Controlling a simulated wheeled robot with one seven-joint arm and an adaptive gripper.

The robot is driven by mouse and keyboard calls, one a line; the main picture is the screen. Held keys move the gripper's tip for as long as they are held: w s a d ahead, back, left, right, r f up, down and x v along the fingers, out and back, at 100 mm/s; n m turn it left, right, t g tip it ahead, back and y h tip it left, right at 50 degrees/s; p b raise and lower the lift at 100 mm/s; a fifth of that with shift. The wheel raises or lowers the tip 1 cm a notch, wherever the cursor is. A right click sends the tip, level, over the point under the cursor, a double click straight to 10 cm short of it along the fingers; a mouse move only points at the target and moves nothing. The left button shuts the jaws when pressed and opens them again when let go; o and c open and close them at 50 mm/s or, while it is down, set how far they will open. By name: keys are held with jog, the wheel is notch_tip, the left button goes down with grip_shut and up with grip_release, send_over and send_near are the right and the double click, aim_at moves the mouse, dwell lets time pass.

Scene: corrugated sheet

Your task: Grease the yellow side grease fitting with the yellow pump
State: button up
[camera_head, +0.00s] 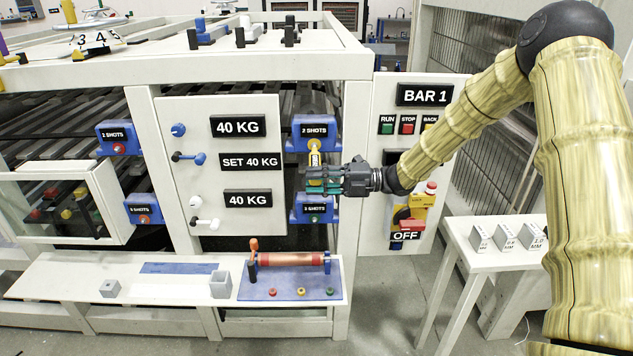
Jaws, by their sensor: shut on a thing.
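My gripper (316,182) is shut on the yellow pump (315,158) at the right end of the machine front. The pump stands roughly upright, its top end at the lower face of the upper right blue block (299,134), labelled 2 SHOTS. I cannot tell whether it touches a fitting there. The gripper fingers cover the pump's lower part. The lower right blue block (300,210), labelled SHOTS, has a green fitting (314,219) and sits just below my gripper.
A white panel (220,105) with 40 KG labels and levers is left of the gripper. The BAR 1 control panel (450,82) is at right. Below, a shelf (60,285) bears a blue board (262,291) with a copper-coloured cylinder (290,259). A side table (480,262) holds grey blocks.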

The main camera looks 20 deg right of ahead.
jog(key=shift+w+d+b, duration=0.15)
jog(key=shift+w+b, duration=0.2)
jog(key=shift+w, duration=0.15)
dwell(0.9)
jog(key=shift+s, duration=0.2)
jog(key=shift+s+a, duration=0.2)
jog(key=shift+s, duration=0.35)
dwell(0.5)
jog(key=shift+b, duration=1)
dwell(0.4)
jog(key=shift+w+d+b, duration=0.2)
jog(key=shift+w+b, duration=0.25)
jog(key=shift+w, duration=0.3)
dwell(1.5)
jog(key=shift+s+a, duration=0.1)
jog(key=shift+s, duration=0.15)
jog(key=shift+s+a, duration=0.15)
jog(key=shift+s, duration=0.35)
dwell(0.5)
